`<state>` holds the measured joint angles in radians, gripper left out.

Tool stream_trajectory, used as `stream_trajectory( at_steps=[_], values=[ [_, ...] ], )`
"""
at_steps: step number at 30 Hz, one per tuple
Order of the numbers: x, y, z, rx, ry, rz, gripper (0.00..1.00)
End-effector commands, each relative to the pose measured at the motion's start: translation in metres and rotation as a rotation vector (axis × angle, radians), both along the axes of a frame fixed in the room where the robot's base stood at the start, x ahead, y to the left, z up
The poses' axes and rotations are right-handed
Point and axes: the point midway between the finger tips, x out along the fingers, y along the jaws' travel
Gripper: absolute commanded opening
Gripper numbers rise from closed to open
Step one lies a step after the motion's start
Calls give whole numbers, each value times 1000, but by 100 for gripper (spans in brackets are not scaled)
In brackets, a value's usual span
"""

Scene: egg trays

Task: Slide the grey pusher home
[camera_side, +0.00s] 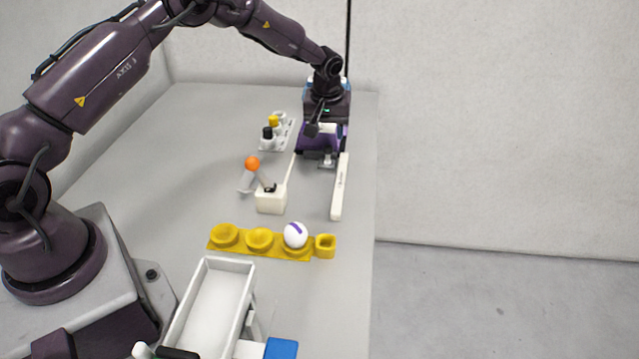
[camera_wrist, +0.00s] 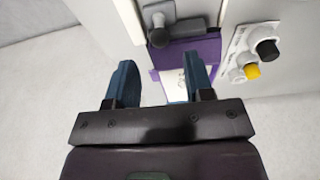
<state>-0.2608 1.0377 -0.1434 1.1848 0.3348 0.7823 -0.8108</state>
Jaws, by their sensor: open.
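The grey pusher (camera_side: 327,161) shows in the side view at the near end of a purple block (camera_side: 316,142). In the wrist view the grey pusher (camera_wrist: 184,31), with a rounded knob at its left, lies beyond the purple block (camera_wrist: 204,48). My gripper (camera_side: 325,124) is over the far end of the purple block in the side view, partly hiding it. In the wrist view my gripper (camera_wrist: 158,76) has its two dark blue fingers apart, with nothing clearly held between them. The right finger overlaps the purple block and a white patch; contact cannot be told.
A long white rail (camera_side: 340,188) runs along the table's right side. A plate with black and yellow knobs (camera_side: 279,133) stands left. An orange-ball lever (camera_side: 252,163), white block (camera_side: 271,201), yellow egg tray (camera_side: 214,244) with a white egg (camera_side: 295,235), and white bin (camera_side: 249,268) are nearer.

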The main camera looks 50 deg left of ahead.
Motion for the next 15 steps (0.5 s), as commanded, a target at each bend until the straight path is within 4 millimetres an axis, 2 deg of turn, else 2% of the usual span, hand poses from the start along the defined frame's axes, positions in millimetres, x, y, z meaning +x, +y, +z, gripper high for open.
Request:
stream_trajectory(
  at_steps=[13, 15],
  values=[
    [8, 8, -59, -1, 2, 0, 48],
    [9, 8, -58, 0, -1, -1, 48]
  ],
)
